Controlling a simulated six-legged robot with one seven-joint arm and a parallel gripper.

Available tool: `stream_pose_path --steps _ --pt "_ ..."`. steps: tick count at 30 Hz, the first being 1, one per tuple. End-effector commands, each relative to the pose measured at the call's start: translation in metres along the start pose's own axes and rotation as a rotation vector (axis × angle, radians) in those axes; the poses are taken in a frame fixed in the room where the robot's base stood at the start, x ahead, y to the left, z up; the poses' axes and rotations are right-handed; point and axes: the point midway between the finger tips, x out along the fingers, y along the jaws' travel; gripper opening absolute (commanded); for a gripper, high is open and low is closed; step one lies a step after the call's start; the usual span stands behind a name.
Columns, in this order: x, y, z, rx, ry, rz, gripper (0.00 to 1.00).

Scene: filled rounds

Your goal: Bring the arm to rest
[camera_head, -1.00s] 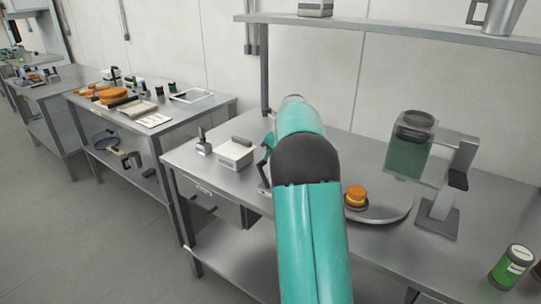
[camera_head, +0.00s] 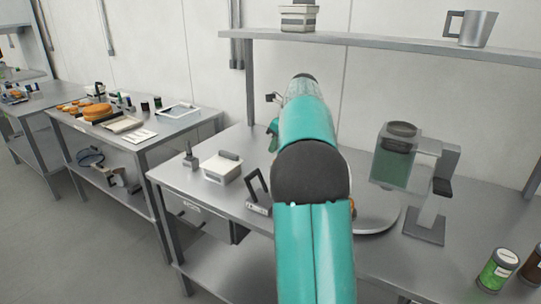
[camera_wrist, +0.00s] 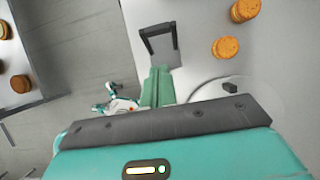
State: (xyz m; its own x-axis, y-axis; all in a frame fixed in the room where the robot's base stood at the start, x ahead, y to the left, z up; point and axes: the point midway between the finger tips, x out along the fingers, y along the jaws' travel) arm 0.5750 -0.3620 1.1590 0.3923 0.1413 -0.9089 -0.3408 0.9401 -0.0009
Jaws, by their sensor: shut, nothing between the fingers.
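My teal arm rises through the middle of the head view, its dark joint in the centre, and covers part of the bench (camera_head: 205,205). At its far upper end, small dark parts of my gripper (camera_head: 271,97) show just left of the arm, above the bench. It is shut, with nothing seen in it.
A lidded white box (camera_head: 222,168) stands left of the arm. A dispenser with a greenish container (camera_head: 393,165) stands right of it, and a green-labelled jar (camera_head: 497,268) at lower right. A shelf (camera_head: 370,42) runs above. A second bench (camera_head: 180,122) stands at left.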

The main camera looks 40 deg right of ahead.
Motion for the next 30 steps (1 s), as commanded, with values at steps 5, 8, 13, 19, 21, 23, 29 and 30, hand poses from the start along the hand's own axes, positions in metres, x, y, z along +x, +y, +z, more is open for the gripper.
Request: stream_pose_path --steps 5,8,13,19,21,23,29,30 --pt "-0.005 0.000 0.000 0.000 0.000 -0.001 0.00" --pt "-0.004 0.000 0.000 0.000 0.000 -0.001 0.00" --pt "-0.004 0.000 0.000 0.000 0.000 -0.001 0.00" --pt "-0.005 0.001 0.001 -0.004 -0.001 -0.001 0.00" --pt "-0.008 0.007 0.003 -0.033 -0.003 -0.002 0.00" --pt "-0.011 0.018 0.006 -0.087 -0.004 -0.002 0.00" --pt "-0.033 0.094 0.016 -0.464 -0.004 -0.007 0.00" --pt "-0.036 0.112 0.016 -0.558 -0.003 -0.009 0.00"
